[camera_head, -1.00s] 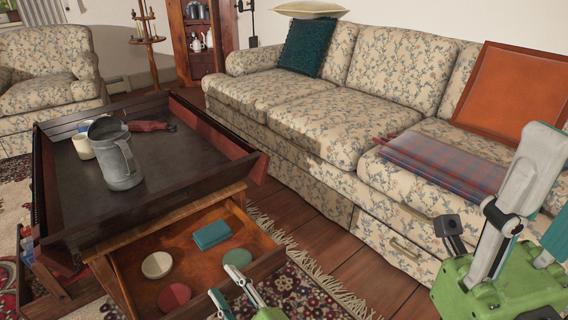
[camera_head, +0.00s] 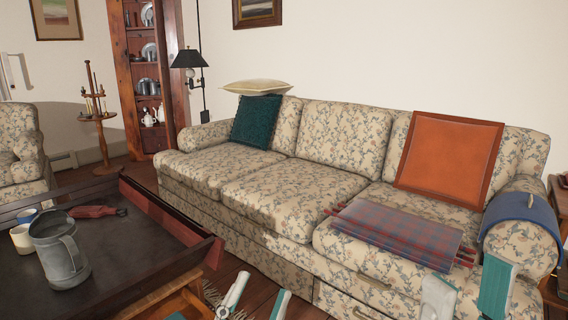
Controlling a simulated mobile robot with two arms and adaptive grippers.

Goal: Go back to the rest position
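My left gripper (camera_head: 257,293) is low in the head view, just right of the dark tray table (camera_head: 118,275). Its two fingers stand apart with nothing visible between them. My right gripper (camera_head: 467,282) is at the lower right, in front of the sofa's right end. Its two fingers are also apart, with nothing seen between them. The lower parts of both grippers are cut off by the bottom edge.
A floral sofa (camera_head: 290,190) spans the middle, with a folded plaid blanket (camera_head: 400,235) and an orange square cushion (camera_head: 448,155). On the tray table stand a grey metal pitcher (camera_head: 62,255), cups and a red-handled tool (camera_head: 95,211). An armchair (camera_head: 22,150) is at left.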

